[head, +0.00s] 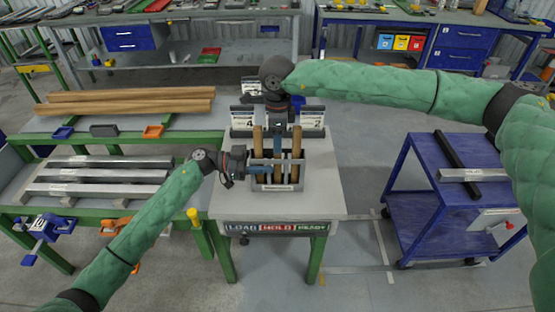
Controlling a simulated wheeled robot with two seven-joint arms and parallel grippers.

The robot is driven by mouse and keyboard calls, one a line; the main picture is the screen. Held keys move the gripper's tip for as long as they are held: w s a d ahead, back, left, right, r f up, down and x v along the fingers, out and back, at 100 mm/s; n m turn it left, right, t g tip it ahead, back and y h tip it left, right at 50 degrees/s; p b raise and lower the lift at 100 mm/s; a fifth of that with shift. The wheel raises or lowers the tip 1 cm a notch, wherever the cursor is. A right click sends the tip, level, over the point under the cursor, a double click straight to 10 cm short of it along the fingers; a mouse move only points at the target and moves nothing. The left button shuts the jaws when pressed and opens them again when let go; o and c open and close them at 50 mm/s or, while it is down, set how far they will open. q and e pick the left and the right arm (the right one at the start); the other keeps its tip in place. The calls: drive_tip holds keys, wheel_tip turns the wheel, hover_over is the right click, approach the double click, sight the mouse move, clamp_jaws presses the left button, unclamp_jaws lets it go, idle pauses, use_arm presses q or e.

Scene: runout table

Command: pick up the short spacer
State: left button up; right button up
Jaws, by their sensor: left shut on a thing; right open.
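A grey rack (274,187) with a front label stands on the light-topped table (232,205). Two upright wooden pieces (296,143) stand in it, with a dark blue part between them. I cannot tell which piece is the short spacer. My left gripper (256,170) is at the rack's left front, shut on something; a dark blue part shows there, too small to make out. My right gripper (278,122) is open and points down over the back of the rack; its fingertips are hard to separate from the blue part below.
Numbered cards (312,119) stand in a dark holder behind the rack. Signs including HOLD (270,229) line the table's front edge. A green bench with metal bars (95,175) and wooden boards (130,100) is at left. A blue cart (430,205) stands at right, with floor between.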

clamp_jaws()
drive_tip(key=shift+r, duration=0.1)
wheel_tip(320, 180, up, 18)
idle(0.6)
use_arm(q)
drive_tip(key=o, duration=1.1)
drive_tip(key=shift+o, duration=0.2)
